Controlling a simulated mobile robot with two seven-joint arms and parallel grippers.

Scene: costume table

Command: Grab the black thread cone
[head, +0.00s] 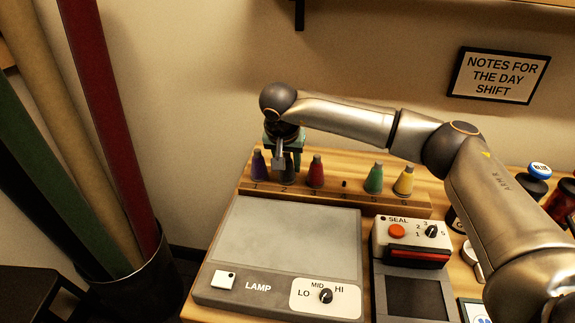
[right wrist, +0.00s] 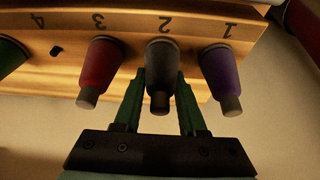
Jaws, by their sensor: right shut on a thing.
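The black thread cone (right wrist: 161,65) stands at the place marked 2 on the wooden rack (head: 340,193), between the purple cone (head: 259,164) and the red cone (head: 316,171). In the head view the black cone (head: 287,175) is partly hidden behind my right gripper (head: 283,160). In the right wrist view the two green fingers of my right gripper (right wrist: 158,100) are on either side of the black cone, shut on it. The cone still appears seated on the rack. My left gripper is not in view.
A green cone (head: 373,178) and a yellow cone (head: 404,180) stand farther right on the rack, past an empty peg hole at 4. A lamp panel (head: 285,235) and a sealer (head: 411,247) sit in front. Fabric rolls (head: 107,130) stand at left.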

